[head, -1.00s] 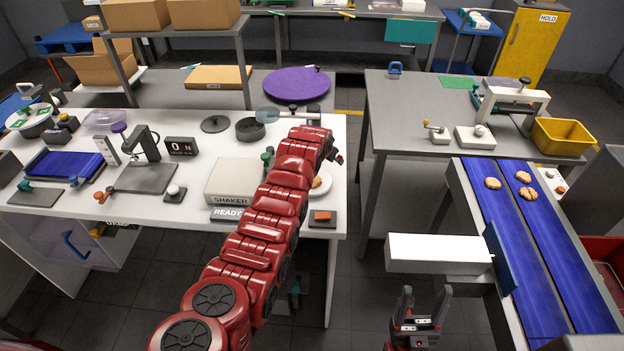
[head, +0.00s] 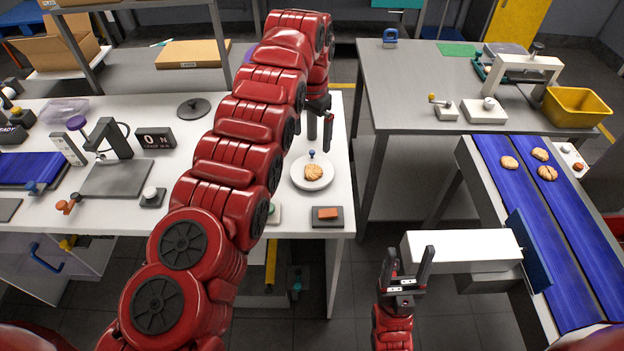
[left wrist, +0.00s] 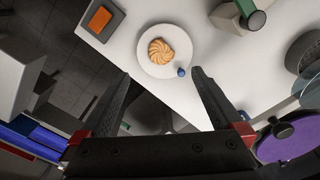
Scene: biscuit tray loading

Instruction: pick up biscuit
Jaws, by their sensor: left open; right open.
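A golden biscuit (head: 313,172) lies on a small white plate (head: 298,181) near the right end of the white table. A small blue knob stands at the plate's far edge. The left wrist view shows the biscuit (left wrist: 160,52) on the plate (left wrist: 150,67), beyond my fingertips. My left gripper (head: 322,112) is open, empty and above the table, just behind the plate; its jaws (left wrist: 160,78) spread wide in the wrist view. My right gripper (head: 408,262) is open and empty, pointing up beside the white block of the conveyor. Several more biscuits (head: 509,162) lie on the blue conveyor.
An orange block on a dark pad (head: 327,216) sits at the table's front right corner. A grey table (head: 400,90) with a press and a yellow bin (head: 577,107) stands at the right. A floor gap separates the tables.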

